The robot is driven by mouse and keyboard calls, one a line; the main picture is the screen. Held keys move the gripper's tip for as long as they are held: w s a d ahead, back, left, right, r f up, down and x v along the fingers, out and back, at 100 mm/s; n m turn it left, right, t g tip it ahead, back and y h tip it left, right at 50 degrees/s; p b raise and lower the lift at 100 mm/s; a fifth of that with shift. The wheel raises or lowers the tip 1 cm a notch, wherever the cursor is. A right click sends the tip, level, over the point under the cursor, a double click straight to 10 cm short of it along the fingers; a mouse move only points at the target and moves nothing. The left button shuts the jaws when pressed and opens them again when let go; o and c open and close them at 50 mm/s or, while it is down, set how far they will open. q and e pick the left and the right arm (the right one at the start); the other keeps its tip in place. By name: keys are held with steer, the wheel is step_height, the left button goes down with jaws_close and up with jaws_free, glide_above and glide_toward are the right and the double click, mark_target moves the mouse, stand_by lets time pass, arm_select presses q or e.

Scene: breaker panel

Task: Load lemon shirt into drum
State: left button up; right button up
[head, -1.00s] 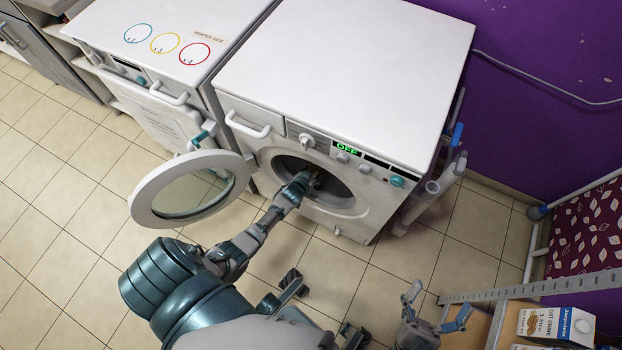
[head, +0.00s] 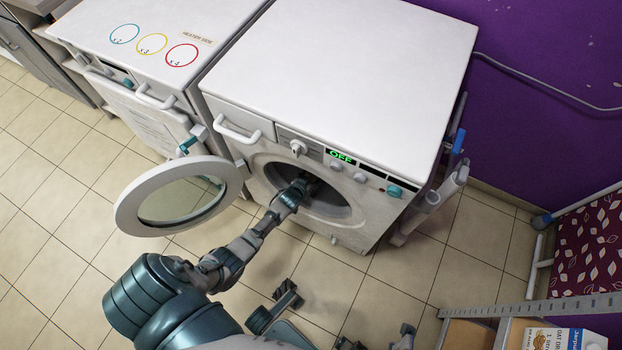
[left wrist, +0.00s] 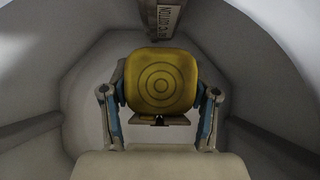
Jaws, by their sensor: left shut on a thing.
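The washer (head: 330,70) stands with its round door (head: 180,195) swung open to the left. My left arm reaches into the drum opening (head: 335,205), and the left gripper (left wrist: 160,90) is inside the drum. In the left wrist view its two fingers are shut on a yellow, rounded thing with concentric rings, which I take as the lemon shirt (left wrist: 160,62). The grey drum wall (left wrist: 50,90) surrounds it. In the head view the shirt is mostly hidden by my arm and the drum's shade.
A second white machine (head: 150,45) with coloured circles on top stands at the left. The washer's display reads OFF (head: 341,157). A shelf with boxes (head: 545,335) is at the lower right. The tiled floor before the washer is partly clear.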

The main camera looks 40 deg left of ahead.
arm_select(q)
steer(key=shift+f, duration=0.1)
steer(key=shift+f+b, duration=0.95)
steer(key=shift+f, duration=0.25)
steer(key=shift+r, duration=0.1)
steer(key=o, duration=1.4)
